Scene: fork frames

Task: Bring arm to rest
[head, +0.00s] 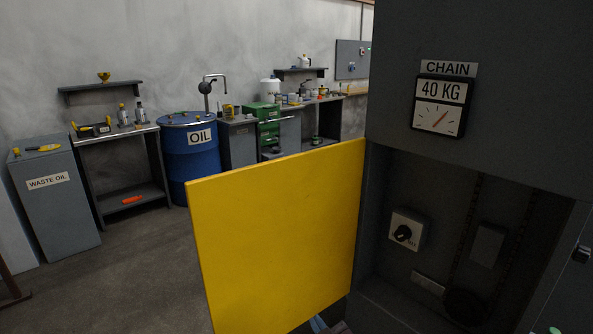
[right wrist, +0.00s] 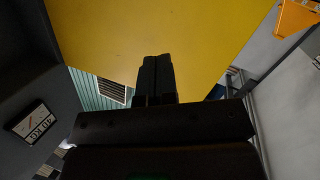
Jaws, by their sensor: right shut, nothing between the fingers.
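My right gripper (right wrist: 157,68) shows in the right wrist view. Its two dark fingers are together with nothing between them, and they point toward a yellow panel (right wrist: 130,25). I cannot tell how far the fingertips are from it. In the head view the yellow door (head: 280,235) stands open from the dark cabinet (head: 480,110). Only a small bluish-grey bit, perhaps of my right arm, shows at the bottom edge below the door. My left gripper is not in view.
The cabinet has a 40 KG chain gauge (head: 440,105) and an inner rotary switch (head: 406,231). An oil drum (head: 190,150), a waste oil bin (head: 58,200) and a bench (head: 125,165) stand along the back wall. The floor (head: 130,270) left of the door is clear.

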